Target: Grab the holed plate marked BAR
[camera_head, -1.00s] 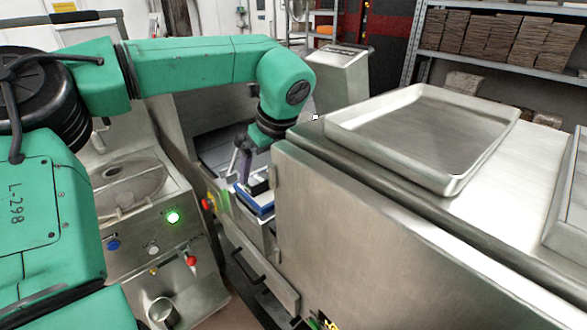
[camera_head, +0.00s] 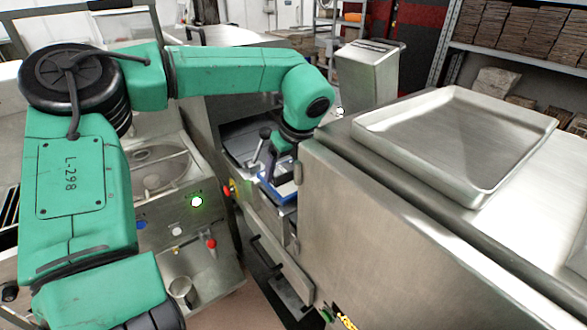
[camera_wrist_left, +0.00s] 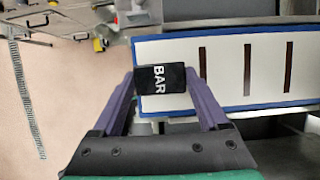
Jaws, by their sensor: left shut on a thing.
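The holed plate (camera_wrist_left: 225,70) shows in the left wrist view as a white plate with a blue edge and three dark slots. Its black tab marked BAR (camera_wrist_left: 160,78) sits between the purple fingers of my left gripper (camera_wrist_left: 163,92), which is shut on it. In the head view the plate (camera_head: 285,190) shows only as a small white and blue piece in the gap of the steel machine, under my left gripper (camera_head: 272,172). Part of it is hidden by the gripper and the machine wall. My right gripper is not in view.
A steel machine wall (camera_head: 375,230) stands close on the right of my left gripper, with a shallow metal tray (camera_head: 455,140) on top. A lever (camera_head: 262,143) stands beside the gripper.

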